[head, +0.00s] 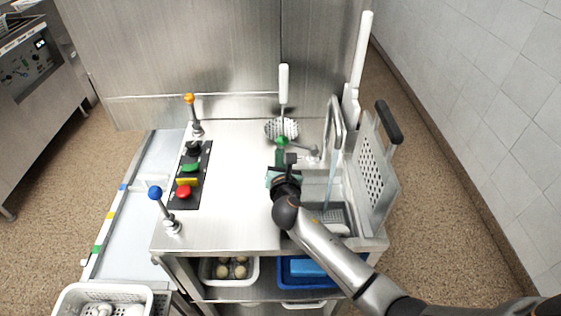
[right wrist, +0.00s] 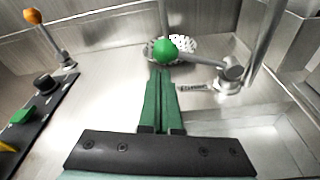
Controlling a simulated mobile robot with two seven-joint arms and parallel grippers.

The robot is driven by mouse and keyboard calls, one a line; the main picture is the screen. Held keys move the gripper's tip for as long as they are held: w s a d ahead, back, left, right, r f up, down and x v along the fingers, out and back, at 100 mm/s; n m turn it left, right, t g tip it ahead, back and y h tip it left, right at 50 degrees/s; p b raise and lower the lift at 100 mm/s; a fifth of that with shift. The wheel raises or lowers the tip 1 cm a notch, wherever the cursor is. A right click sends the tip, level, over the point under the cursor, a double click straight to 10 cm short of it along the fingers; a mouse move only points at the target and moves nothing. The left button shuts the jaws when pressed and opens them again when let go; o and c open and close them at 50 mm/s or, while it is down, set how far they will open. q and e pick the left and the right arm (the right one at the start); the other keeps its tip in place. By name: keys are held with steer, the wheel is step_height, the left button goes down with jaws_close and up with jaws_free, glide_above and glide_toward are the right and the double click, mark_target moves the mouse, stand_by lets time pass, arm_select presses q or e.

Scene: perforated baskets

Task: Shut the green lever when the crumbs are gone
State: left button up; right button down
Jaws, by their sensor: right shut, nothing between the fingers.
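The green lever is a metal rod with a green ball (head: 281,140) at the foot of the tap (head: 335,125). Its ball (right wrist: 166,48) also shows in the right wrist view, just beyond my fingertips. My right gripper (head: 280,157) is shut and empty, its green fingers (right wrist: 161,75) pointing at the ball. I cannot tell whether they touch it. A pale blue stream of water (head: 332,182) runs from the tap into the sink (head: 313,190). A perforated basket (head: 371,172) with a black handle stands upright at the sink's right side. I cannot make out crumbs. My left gripper is out of view.
A skimmer (head: 283,100) with a white handle stands behind the lever. An orange-knobbed lever (head: 190,100), a blue-knobbed lever (head: 155,193) and a button panel (head: 183,195) are on the left. The middle of the steel counter (head: 230,200) is clear.

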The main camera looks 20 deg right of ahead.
steer(key=shift+r, duration=0.1)
stand_by(0.3)
steer(key=shift+r, duration=0.15)
steer(key=shift+d+r+m+p, duration=0.1)
steer(key=shift+m+p, duration=0.2)
